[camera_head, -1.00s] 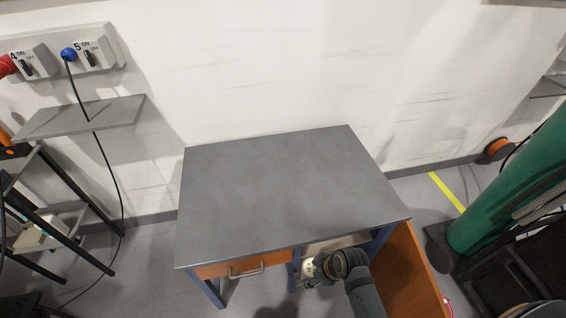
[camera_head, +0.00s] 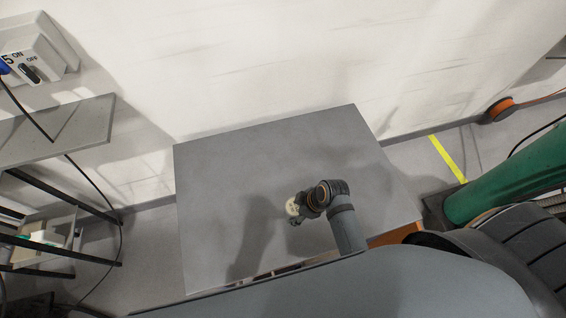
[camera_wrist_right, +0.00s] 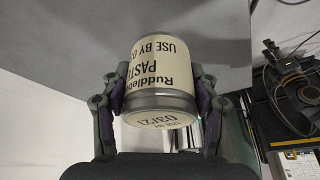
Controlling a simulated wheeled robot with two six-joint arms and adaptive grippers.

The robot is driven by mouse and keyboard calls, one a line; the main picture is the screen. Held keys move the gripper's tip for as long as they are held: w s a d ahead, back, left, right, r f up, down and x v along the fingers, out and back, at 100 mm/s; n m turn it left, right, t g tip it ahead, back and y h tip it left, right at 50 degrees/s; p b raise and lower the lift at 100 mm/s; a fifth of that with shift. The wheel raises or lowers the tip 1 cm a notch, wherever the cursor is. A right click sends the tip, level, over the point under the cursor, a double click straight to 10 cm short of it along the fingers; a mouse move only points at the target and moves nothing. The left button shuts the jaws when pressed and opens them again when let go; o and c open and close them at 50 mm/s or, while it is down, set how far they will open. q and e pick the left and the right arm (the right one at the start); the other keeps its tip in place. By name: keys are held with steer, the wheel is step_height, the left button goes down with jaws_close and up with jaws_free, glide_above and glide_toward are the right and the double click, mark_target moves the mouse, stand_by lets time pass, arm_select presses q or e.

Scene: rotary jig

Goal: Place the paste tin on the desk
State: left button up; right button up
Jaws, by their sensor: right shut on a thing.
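The paste tin (camera_wrist_right: 160,75) is a cream-labelled can with a grey rim, and its label text is upside down in the right wrist view. My right gripper (camera_wrist_right: 155,100) is shut on it, with one finger on each side. I cannot tell the exact height of the tin above the desk. My left gripper is not in view.
The desk top is otherwise bare. A grey shelf (camera_head: 65,130) with a dark frame stands to the left. A green cylinder (camera_head: 510,180) stands to the right, and an orange reel (camera_head: 500,108) lies by the wall.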

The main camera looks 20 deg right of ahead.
steer(key=shift+r, duration=0.1)
steer(key=shift+s+r, duration=0.1)
steer(key=shift+s, duration=0.15)
steer(key=w+f, duration=0.4)
steer(key=w, duration=0.6)
steer(key=b, duration=0.9)
glide_toward(282, 193)
steer(key=shift+s+a+f, duration=0.1)
steer(key=shift+a+f, duration=0.05)
steer(key=shift+a, duration=0.25)
steer(key=shift+s+a+f, duration=0.1)
steer(key=shift+a+f, duration=0.1)
steer(key=shift+a, duration=0.2)
steer(key=shift+w+f, duration=0.15)
steer(key=shift+w, duration=0.45)
step_height(282, 193, down, 4)
steer(key=b, duration=0.5)
steer(key=shift+w+b, duration=0.15)
steer(key=shift+b, duration=0.25)
steer(key=shift+r, duration=0.25)
steer(key=o, duration=1.4)
steer(key=shift+f, duration=0.2)
steer(key=v, duration=1.2)
steer(key=shift+r, duration=0.2)
